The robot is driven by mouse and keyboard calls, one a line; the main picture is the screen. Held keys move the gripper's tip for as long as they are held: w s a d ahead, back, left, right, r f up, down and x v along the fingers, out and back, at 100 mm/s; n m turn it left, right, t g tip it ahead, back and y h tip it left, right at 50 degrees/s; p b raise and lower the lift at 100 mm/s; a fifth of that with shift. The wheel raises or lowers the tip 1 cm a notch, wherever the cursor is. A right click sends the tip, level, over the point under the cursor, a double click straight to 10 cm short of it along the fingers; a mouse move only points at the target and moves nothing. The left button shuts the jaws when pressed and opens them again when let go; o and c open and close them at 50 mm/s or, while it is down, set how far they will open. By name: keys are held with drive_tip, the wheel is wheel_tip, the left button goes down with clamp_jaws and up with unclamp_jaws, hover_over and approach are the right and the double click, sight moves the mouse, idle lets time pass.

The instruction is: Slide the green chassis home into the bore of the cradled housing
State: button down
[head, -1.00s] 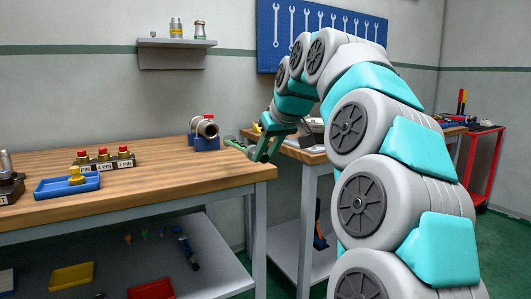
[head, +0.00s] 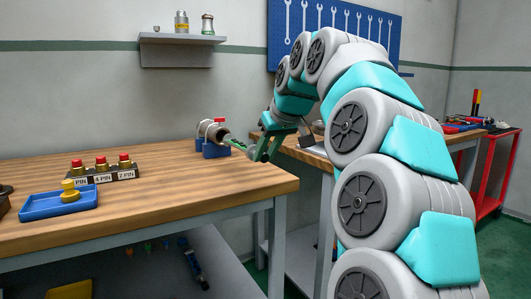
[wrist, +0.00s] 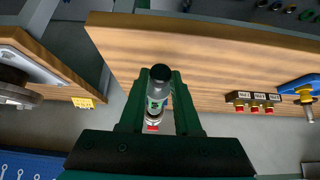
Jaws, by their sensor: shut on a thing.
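The housing (head: 204,131), a metal tube with a red piece on top, lies in a blue cradle (head: 214,151) on the wooden bench. My gripper (head: 260,149) is right of it, at the bench's right end, shut on the green chassis (head: 237,145). The chassis points left at the housing, and its tip overlaps the housing's right side in the head view; I cannot tell whether it is inside the bore. In the wrist view the chassis (wrist: 158,88) shows as a grey cylinder with a dark end between the fingers. The housing is mostly hidden behind it there.
The bench (head: 150,185) is clear in front of the cradle. A block with red buttons (head: 102,169) and a blue tray (head: 60,202) with a yellow piece stand at left. A second bench (head: 310,150) is behind my gripper, and a shelf (head: 178,38) hangs on the wall.

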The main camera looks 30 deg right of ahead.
sight(244, 146)
drive_tip(key=shift+w+a+p, duration=0.1)
drive_tip(key=shift+w+p, duration=0.7)
drive_tip(key=shift+w, duration=1.3)
drive_tip(key=shift+w+p, duration=0.55)
drive_tip(key=shift+w, duration=0.55)
drive_tip(key=shift+w+a+p, duration=0.1)
drive_tip(key=shift+w+p, duration=0.4)
drive_tip(key=shift+w, duration=1.9)
